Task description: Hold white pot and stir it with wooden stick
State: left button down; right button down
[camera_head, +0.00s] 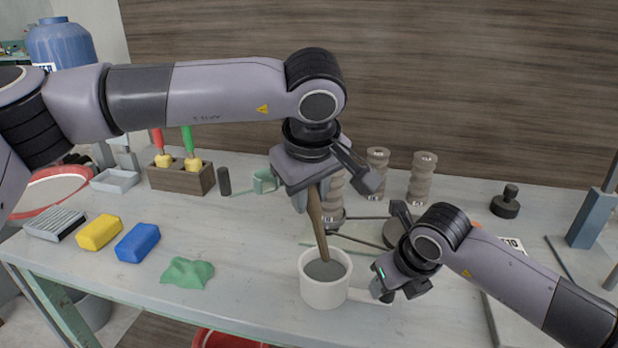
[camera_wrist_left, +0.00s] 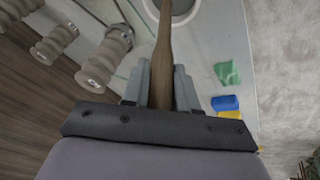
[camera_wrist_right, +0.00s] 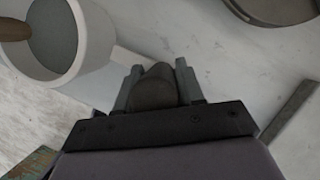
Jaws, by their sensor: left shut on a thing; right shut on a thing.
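The white pot (camera_head: 322,292) stands upright near the table's front edge, with grey contents inside. Its handle (camera_head: 362,296) points right. My right gripper (camera_head: 382,288) is shut on the handle; the pot also shows at the left of the right wrist view (camera_wrist_right: 98,40). The wooden stick (camera_head: 318,228) leans slightly, its lower end inside the pot at the grey contents. My left gripper (camera_head: 312,190) is above the pot, shut on the stick's upper part. The stick runs up from between the fingers in the left wrist view (camera_wrist_left: 163,50).
Several ridged cylinders (camera_head: 422,178) stand behind the pot. A green cloth-like lump (camera_head: 187,273), a blue block (camera_head: 138,242) and a yellow block (camera_head: 99,232) lie to the left. A wooden tool box (camera_head: 182,180) is behind them. A black stamp-like object (camera_head: 506,203) stands back right.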

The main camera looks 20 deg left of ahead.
aim_at(309, 214)
pick_arm(q)
jog(key=shift+f, duration=3)
jog(key=shift+w, duration=0.1)
